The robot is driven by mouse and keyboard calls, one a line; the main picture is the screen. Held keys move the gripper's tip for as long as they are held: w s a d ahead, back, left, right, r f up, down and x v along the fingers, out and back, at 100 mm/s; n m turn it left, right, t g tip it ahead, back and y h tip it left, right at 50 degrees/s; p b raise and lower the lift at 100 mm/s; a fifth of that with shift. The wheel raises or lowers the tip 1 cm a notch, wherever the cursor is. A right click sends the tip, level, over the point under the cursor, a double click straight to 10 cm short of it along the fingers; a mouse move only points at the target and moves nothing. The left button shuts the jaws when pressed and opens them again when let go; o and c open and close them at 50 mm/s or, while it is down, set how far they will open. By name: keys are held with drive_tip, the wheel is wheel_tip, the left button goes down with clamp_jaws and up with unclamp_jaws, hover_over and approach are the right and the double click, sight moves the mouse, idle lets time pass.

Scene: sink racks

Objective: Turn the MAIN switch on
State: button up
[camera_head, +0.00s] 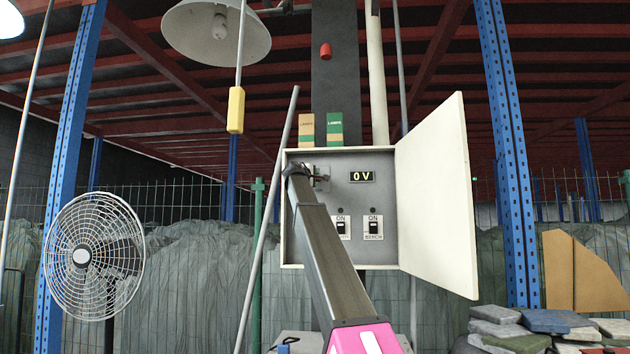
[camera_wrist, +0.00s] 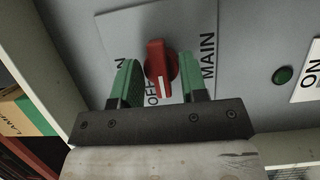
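The MAIN switch is a red rotary knob (camera_wrist: 158,66) on a pale label plate (camera_wrist: 203,22) in the wrist view. Its white mark points down beside the word OFF. The word MAIN reads sideways to its right, and a letter N shows at the left. My gripper (camera_wrist: 158,86) is open, with one green finger on each side of the knob and a gap at each side. I cannot tell how deep the fingertips reach past the knob. In the head view my gripper (camera_head: 318,178) is at the upper left inside the open electrical box (camera_head: 345,158) and mostly hides the knob.
The box door (camera_head: 440,195) stands open to the right. A display (camera_head: 362,176) reads 0 V. Two black switches, one labelled BENCH (camera_head: 374,227), sit below it. A green round part (camera_wrist: 283,75) is right of the plate. A leaning pole (camera_head: 268,215) stands left of the box.

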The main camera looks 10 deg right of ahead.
drive_tip(key=shift+m, duration=0.3)
drive_tip(key=m+y, duration=0.2)
drive_tip(key=m, duration=0.2)
drive_tip(key=m+y, duration=0.2)
drive_tip(key=m, duration=0.2)
drive_tip(key=m+g+y, duration=0.1)
drive_tip(key=m+y, duration=0.2)
drive_tip(key=m, duration=0.2)
drive_tip(key=shift+d+r, duration=0.15)
idle(0.6)
idle(0.6)
drive_tip(key=o, duration=0.9)
drive_tip(key=shift+c, duration=0.2)
drive_tip(key=shift+s, duration=0.1)
drive_tip(key=v, duration=1)
drive_tip(key=shift+s+r, duration=0.3)
